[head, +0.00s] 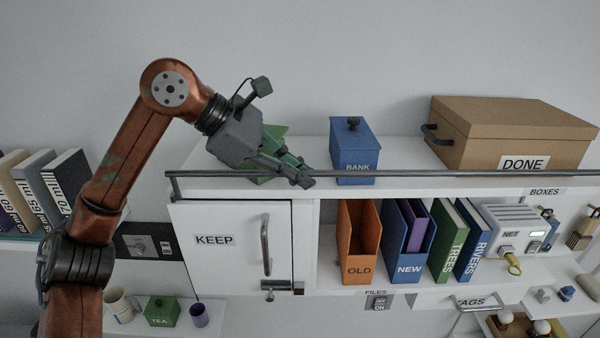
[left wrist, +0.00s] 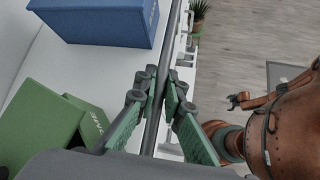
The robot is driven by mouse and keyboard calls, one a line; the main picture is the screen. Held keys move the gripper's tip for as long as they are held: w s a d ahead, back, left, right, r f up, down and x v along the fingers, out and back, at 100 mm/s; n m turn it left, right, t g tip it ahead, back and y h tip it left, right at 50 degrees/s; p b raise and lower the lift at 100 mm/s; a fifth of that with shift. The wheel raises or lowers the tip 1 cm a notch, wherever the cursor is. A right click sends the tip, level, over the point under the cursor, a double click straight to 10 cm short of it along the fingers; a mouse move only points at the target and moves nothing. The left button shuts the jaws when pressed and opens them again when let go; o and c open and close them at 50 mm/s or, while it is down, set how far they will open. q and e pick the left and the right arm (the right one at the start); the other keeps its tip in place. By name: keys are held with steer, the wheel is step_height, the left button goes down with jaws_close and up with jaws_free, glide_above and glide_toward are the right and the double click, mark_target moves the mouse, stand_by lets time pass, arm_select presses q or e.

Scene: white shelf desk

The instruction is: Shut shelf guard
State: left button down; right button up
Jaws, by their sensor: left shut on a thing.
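The shelf guard (head: 400,173) is a long dark grey bar along the front edge of the white top shelf (head: 306,150), with a short bent bracket at its left end. In the left wrist view the guard (left wrist: 168,55) runs lengthwise between the green-padded fingers. My left gripper (head: 302,180) is shut on the guard, reaching over the shelf from the left; its fingers (left wrist: 154,100) sit on both sides of the bar. At the right of the left wrist view, a small dark gripper (left wrist: 238,101) on a copper arm looks like my right one; its jaw state is unclear.
A green box (head: 276,132) is partly hidden behind my left gripper. A blue BANK box (head: 354,158) and a brown DONE box (head: 500,130) stand on the shelf behind the guard. Below are the KEEP cabinet door (head: 232,262) and several binders (head: 447,240).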

arm_select(q)
steer(key=shift+w+g, duration=0.3)
steer(key=shift+g, duration=0.1)
steer(key=shift+n, duration=0.3)
steer(key=c, duration=2)
jaws_free()
steer(key=v, duration=1.2)
steer(key=shift+w+a, duration=0.1)
